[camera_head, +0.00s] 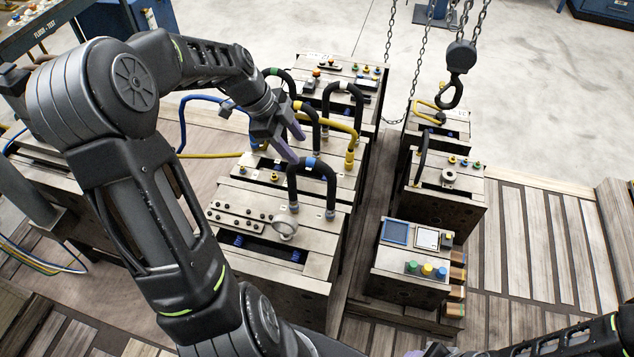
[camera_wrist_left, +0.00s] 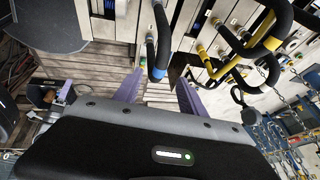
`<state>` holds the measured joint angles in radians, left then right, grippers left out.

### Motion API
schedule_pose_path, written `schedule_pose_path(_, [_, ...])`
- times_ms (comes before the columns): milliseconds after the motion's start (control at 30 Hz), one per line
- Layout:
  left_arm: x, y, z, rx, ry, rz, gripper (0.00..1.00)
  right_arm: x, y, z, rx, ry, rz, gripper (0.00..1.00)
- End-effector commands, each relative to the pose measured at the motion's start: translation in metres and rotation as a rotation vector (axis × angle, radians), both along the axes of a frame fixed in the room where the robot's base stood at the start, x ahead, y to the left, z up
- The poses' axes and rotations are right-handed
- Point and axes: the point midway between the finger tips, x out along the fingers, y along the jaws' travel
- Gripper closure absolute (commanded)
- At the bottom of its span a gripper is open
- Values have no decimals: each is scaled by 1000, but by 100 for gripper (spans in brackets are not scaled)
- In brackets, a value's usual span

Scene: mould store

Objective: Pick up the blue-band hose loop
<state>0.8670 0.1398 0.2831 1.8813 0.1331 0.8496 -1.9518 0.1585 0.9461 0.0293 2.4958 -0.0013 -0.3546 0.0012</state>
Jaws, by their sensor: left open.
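The blue-band hose loop (camera_head: 331,184) is a black arch with a blue band at its top. It stands upright on the front mould block in the middle column. My left gripper (camera_head: 294,145) is open, with purple fingers, just behind and above the loop's left side. In the left wrist view a black hose with a blue mark, apparently this loop (camera_wrist_left: 161,35), appears between the two open fingers (camera_wrist_left: 158,90). I see no contact. My right arm (camera_head: 590,338) enters at the lower right; its gripper is barely visible at the bottom edge.
Other black hose loops and a yellow hose (camera_head: 335,124) stand close behind on neighbouring moulds. A chain hook (camera_head: 450,92) hangs at the upper right. A button block (camera_head: 408,268) stands right of the front mould. Wooden decking (camera_head: 530,250) is clear at the right.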

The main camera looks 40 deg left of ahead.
Motion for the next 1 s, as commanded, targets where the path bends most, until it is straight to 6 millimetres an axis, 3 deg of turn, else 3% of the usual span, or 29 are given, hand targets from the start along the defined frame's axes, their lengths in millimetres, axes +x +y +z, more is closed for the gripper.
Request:
schedule_pose_path(400, [8, -8, -24, -2, 1, 2, 52, 0, 0, 4, 0, 0, 0, 64])
schedule_pose_path(767, [9, -10, -28, -2, 2, 1, 52, 0, 0, 6, 0, 0, 0, 64])
schedule_pose_path(1000, [20, -19, -58, -4, 3, 0, 52, 0, 0, 17, -1, 1, -1, 64])
